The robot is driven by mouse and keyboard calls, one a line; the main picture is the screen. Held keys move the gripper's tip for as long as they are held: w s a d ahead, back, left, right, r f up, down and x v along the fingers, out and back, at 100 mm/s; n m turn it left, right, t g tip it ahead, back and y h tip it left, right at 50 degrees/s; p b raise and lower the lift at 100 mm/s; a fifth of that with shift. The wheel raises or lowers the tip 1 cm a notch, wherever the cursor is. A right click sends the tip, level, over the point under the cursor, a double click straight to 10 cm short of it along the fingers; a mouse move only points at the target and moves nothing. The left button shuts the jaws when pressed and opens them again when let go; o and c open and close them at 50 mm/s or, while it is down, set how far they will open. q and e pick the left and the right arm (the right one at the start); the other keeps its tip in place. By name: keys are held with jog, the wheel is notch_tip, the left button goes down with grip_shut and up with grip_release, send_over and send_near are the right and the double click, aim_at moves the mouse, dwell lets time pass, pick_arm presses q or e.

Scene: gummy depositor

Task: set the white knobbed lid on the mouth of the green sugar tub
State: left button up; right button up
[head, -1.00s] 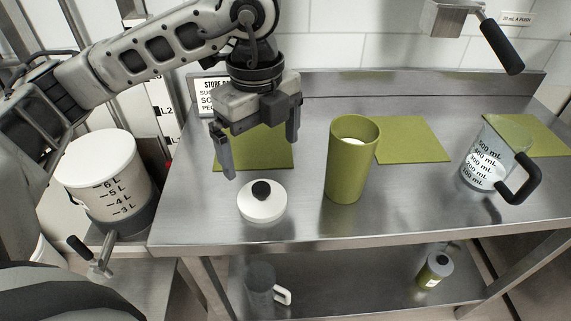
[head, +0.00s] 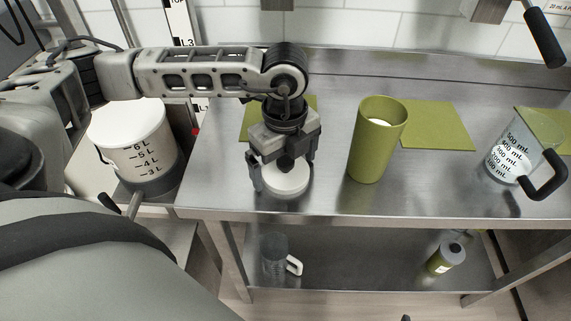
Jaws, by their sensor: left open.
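The white lid (head: 287,185) lies flat on the steel table, knob up. Its black knob (head: 286,165) shows between the fingers of my left gripper (head: 283,174). The left gripper points down over the lid, open, with one finger on each side of the knob. I cannot tell whether the fingers touch the lid. The green sugar tub (head: 373,145) stands upright and uncovered to the right of the lid, with white contents just visible in its mouth. My right gripper is not in view.
A clear measuring jug (head: 508,160) with a black handle stands at the table's right. Green mats (head: 437,125) lie at the back. A white graduated bucket (head: 128,130) stands left of the table (head: 330,204). The lower shelf holds a jug (head: 273,255) and a small green-labelled container (head: 445,259).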

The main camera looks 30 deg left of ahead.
aim_at(286, 163)
pick_arm(q)
jog(key=c, duration=0.9)
jog(key=shift+o, duration=0.2)
jog(key=shift+r, duration=0.45)
jog(key=r, duration=0.2)
jog(key=r+b, duration=0.1)
jog(key=shift+s+d, duration=0.25)
jog(key=s+d+r, duration=0.6)
jog(key=s+r, duration=0.3)
jog(key=s, duration=0.2)
jog(key=shift+s+d+b, duration=0.3)
jog(key=shift+d+b, duration=0.05)
